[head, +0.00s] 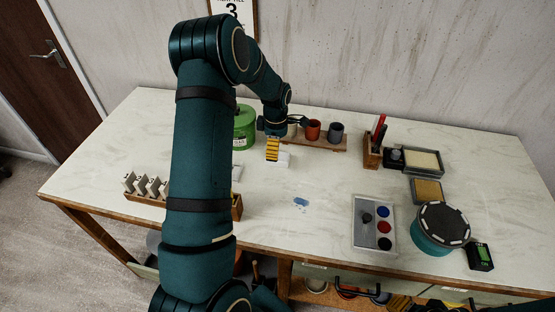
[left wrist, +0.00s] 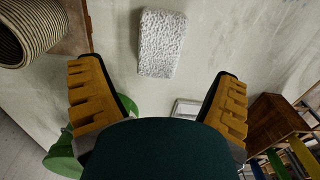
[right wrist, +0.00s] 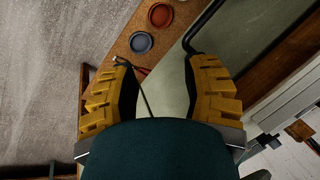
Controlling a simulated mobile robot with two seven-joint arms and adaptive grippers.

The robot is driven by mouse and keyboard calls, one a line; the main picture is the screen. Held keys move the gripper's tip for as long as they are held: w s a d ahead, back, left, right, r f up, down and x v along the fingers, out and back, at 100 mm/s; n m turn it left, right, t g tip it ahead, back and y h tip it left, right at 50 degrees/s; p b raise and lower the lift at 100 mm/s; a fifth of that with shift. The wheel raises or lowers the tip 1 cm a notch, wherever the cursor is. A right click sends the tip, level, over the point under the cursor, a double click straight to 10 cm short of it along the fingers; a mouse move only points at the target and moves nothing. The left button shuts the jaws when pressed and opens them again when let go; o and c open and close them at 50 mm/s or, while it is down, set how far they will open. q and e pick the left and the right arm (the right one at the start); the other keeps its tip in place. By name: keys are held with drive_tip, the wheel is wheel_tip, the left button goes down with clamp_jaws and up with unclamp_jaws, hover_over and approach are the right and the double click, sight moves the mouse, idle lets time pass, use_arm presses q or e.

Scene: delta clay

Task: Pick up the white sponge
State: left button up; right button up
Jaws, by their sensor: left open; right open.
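The white sponge (head: 284,160) lies on the worktop beside my left gripper (head: 272,150) in the head view. In the left wrist view the sponge (left wrist: 161,42) is a pale, rough-textured block ahead of the open fingers, slightly above the middle of the gap. My left gripper (left wrist: 155,75) is open, with nothing between its ribbed yellow fingers. My left gripper hides part of the sponge in the head view. My right gripper (right wrist: 160,85) is open and empty, low by the bench's front, facing a shelf edge with round dishes.
A green tin (head: 243,128) stands left of my left gripper, and a wooden tray with a red cup (head: 313,130) and a grey cup (head: 336,131) lies behind it. A paint palette (head: 374,224) and a round teal pot (head: 440,228) stand to the right. The worktop's middle is mostly clear.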

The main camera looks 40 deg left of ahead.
use_arm(q)
drive_tip(key=shift+w+d+f, duration=0.15)
drive_tip(key=shift+f, duration=2.6)
drive_tip(key=c, duration=1.1)
